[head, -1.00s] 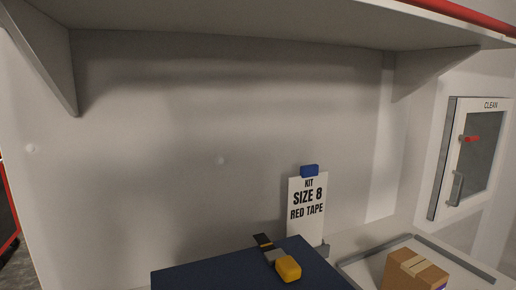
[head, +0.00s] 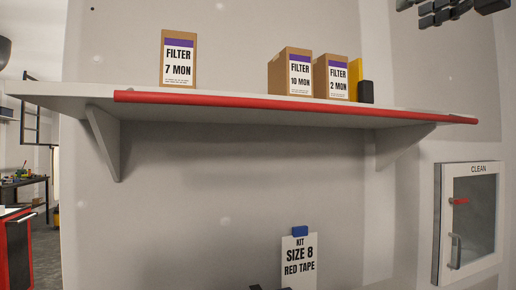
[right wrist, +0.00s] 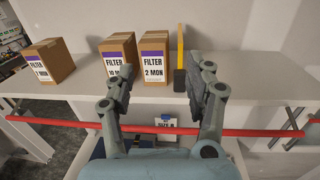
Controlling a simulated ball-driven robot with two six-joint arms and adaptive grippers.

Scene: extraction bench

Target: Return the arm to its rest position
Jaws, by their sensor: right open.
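My right gripper (right wrist: 167,69) is open in the right wrist view. Its two fingers stand wide apart with nothing between them, above the shelf's red front edge. In the head view dark segmented parts, which look like this gripper (head: 450,10), show at the top right, cut by the picture's edge. Which part is the fingertips is not clear there. My left gripper is not in view.
A grey shelf (head: 250,112) with a red front edge carries filter boxes: 7 MON (head: 179,60), 10 MON (head: 293,72) and 2 MON (head: 332,76). A black-and-yellow item (head: 366,91) stands beside them. Below hang a kit sign (head: 299,262) and a CLEAN cabinet (head: 470,215).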

